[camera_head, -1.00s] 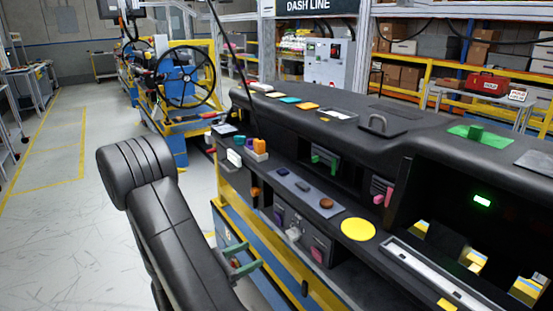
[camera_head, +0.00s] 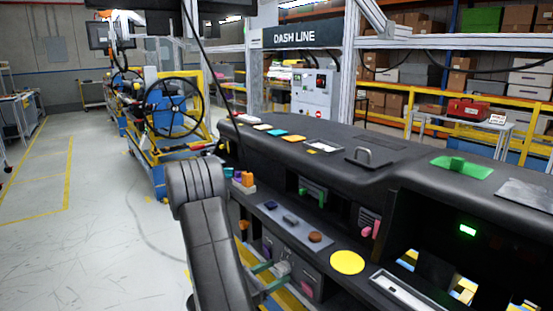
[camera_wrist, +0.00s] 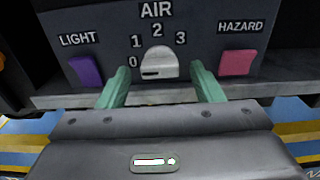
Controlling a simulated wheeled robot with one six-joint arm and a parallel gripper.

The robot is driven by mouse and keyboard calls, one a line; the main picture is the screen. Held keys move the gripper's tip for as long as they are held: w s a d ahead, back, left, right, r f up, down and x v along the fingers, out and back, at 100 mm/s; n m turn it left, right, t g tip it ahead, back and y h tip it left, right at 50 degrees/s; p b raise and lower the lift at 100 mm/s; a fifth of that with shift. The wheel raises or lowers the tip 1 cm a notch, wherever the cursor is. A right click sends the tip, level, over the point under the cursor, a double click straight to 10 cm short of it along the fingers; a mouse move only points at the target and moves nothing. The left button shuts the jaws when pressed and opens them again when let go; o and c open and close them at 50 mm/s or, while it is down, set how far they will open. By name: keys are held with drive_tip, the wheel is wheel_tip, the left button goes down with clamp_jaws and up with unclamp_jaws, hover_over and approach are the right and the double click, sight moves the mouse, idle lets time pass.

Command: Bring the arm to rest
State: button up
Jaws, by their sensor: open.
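My gripper (camera_wrist: 160,86) is open and empty, with two green fingers spread apart. In the wrist view, a light grey AIR knob (camera_wrist: 159,66) shows between the fingertips, with gaps on both sides. A dark mark on the knob lies toward the 0. How far the tips are from the panel I cannot tell. A purple LIGHT button (camera_wrist: 85,71) is left of the fingers and a pink HAZARD button (camera_wrist: 237,63) is right. In the head view, my gripper (camera_head: 268,275) is beside the lower panel, partly hidden by my arm.
The dark dashboard (camera_head: 335,150) fills the right, with a yellow disc (camera_head: 347,262) on its shelf and a green pad (camera_head: 461,168) on top. Orange and purple pieces (camera_head: 243,180) stand on the left end. Open floor (camera_head: 90,220) lies left of my arm.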

drive_tip(key=shift+w+d, duration=0.4)
drive_tip(key=shift+d, duration=0.15)
drive_tip(key=b+v, duration=0.1)
drive_tip(key=v, duration=1.3)
drive_tip(key=p+x, duration=0.1)
drive_tip(key=x, duration=1.3)
drive_tip(key=shift+d, duration=0.1)
drive_tip(key=m+b, duration=0.1)
drive_tip(key=m, duration=0.4)
drive_tip(key=shift+s+a, duration=0.15)
drive_tip(key=shift+a, duration=0.25)
drive_tip(key=b+v, duration=0.1)
drive_tip(key=v, duration=1.1)
drive_tip(key=shift+s+a+m, duration=0.25)
drive_tip(key=shift+a+m, duration=0.05)
